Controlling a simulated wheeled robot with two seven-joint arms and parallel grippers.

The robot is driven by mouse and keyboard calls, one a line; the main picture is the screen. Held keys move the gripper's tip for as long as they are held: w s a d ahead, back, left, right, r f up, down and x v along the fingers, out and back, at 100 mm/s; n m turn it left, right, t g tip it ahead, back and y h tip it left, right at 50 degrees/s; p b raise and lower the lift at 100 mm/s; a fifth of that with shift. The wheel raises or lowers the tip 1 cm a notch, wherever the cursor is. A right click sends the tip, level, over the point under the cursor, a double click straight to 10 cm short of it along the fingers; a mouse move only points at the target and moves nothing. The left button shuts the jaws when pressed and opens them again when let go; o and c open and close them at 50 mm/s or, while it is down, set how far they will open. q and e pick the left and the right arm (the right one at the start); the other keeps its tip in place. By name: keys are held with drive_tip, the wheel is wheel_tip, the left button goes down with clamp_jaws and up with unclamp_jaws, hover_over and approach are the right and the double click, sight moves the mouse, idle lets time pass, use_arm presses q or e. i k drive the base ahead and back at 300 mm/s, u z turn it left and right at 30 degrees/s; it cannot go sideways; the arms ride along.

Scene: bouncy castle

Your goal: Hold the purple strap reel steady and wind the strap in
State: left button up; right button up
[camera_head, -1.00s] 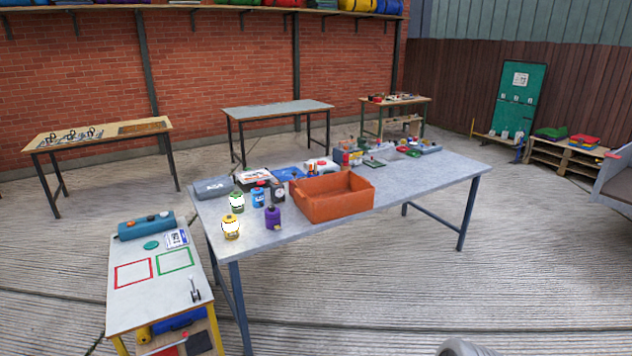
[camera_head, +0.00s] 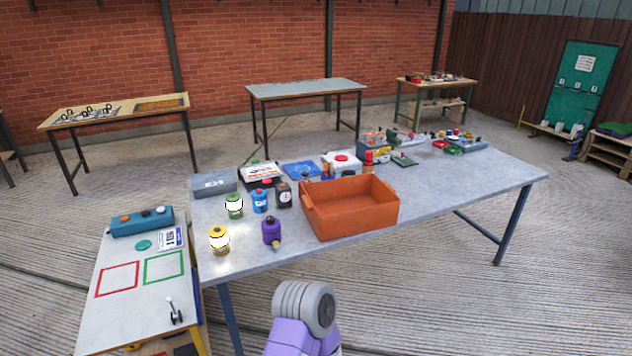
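A small purple thing (camera_head: 271,231), which I take for the strap reel, stands upright near the front left edge of the grey worktable (camera_head: 450,200). It has a dark top and a small yellowish bit at its lower right. It is too small to make out the strap or a crank. Part of my own arm, grey and purple, shows at the bottom middle, in front of the table and apart from the reel. Neither gripper shows in the view.
An orange bin (camera_head: 349,209) stands just right of the reel. Yellow (camera_head: 219,241), green (camera_head: 234,206) and blue (camera_head: 260,200) containers stand to its left and behind. A low side bench (camera_head: 135,318) with red and green outlines adjoins the left. The table's front right is clear.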

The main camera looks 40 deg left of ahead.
sight(270, 219)
drive_tip(key=u, duration=0.5)
drive_tip(key=i, duration=0.95)
drive_tip(key=u, duration=0.95)
